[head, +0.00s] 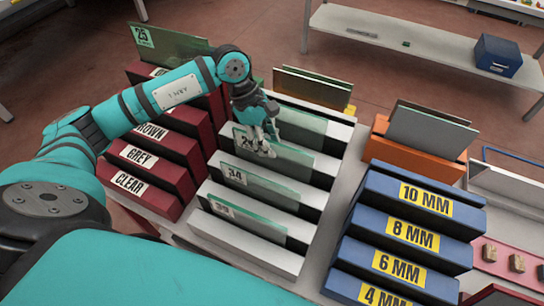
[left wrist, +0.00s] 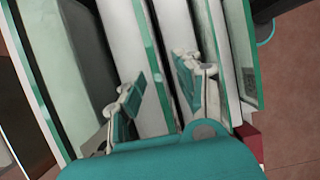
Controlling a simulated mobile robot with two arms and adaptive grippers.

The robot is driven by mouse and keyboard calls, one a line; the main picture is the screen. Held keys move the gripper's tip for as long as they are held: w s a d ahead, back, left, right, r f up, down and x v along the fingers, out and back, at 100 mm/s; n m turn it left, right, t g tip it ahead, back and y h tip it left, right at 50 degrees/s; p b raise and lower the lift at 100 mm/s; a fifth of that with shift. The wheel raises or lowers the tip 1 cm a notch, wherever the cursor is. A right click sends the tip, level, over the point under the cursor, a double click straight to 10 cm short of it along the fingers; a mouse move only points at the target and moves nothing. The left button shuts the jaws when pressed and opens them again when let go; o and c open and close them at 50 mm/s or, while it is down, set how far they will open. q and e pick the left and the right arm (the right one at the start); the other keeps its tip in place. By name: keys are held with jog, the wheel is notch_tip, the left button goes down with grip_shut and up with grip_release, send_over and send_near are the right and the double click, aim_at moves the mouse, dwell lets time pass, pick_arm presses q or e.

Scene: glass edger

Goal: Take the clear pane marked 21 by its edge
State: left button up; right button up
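A clear pane with a greenish edge (head: 290,160) stands in the white slotted rack (head: 245,247). Its label seems to begin with 2; the second digit is too blurred to read, so I cannot confirm 21. My left gripper (head: 263,143) is over this pane's upper edge near the label, hiding part of it. In the left wrist view my left gripper (left wrist: 160,95) has its two fingers apart, with a thin green glass edge (left wrist: 154,60) running between them. I cannot tell whether either finger touches glass. My right gripper is not in view.
Panes marked 34 (head: 270,188) and apparently 33 (head: 248,220) stand in nearer slots; another pane (head: 300,126) stands behind. Dark red racks (head: 150,182) are left, blue thickness racks (head: 400,262) right. An orange rack (head: 385,148) holds grey panes.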

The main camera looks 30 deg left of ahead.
pick_arm(q)
jog(key=shift+x, duration=1)
grip_shut()
jog(key=shift+w+r, duration=0.1)
